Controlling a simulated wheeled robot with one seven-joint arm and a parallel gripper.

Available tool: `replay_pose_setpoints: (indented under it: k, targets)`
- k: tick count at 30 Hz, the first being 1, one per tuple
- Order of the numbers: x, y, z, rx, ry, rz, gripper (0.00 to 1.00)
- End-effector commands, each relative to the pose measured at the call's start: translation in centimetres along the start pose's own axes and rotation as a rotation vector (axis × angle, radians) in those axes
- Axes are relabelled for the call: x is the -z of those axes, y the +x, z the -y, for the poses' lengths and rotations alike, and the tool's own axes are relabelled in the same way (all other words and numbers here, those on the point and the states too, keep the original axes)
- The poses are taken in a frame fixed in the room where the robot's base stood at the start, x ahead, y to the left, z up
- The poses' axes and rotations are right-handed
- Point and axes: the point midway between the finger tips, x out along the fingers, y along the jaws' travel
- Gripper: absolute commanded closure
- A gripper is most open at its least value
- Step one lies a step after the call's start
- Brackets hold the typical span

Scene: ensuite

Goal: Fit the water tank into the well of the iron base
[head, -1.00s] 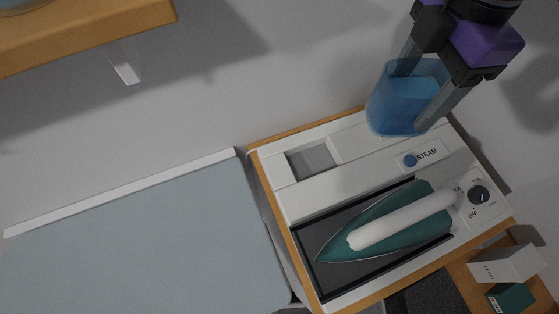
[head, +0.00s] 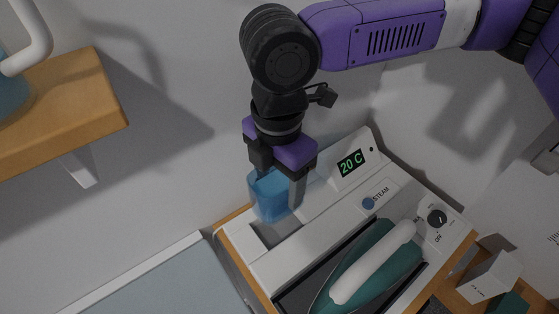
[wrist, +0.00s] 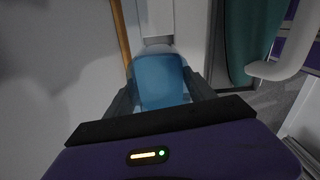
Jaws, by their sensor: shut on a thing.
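The translucent blue water tank (head: 268,199) is between the fingers of my gripper (head: 280,190), which is shut on it. In the head view the tank is upright over the back left part of the white iron base (head: 320,233). The well (head: 279,230) is a rectangular recess, partly hidden by the tank and a finger. I cannot tell whether the tank touches the base. In the wrist view the tank (wrist: 160,80) lies between both fingers, with the white base beyond it.
A teal iron with a white handle (head: 374,262) rests on the base. A wooden shelf (head: 70,105) is at left.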

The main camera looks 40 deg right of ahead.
Motion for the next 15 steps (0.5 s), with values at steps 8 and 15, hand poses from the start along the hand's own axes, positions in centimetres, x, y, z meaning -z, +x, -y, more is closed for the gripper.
replay_pose_setpoints:
  k: [8,15]
  targets:
    - [0.1,5.4,0.0,0.001,-0.001,-0.001,1.0]
    - [0.0,7.3,-0.1,-0.002,0.0,-0.001,1.0]
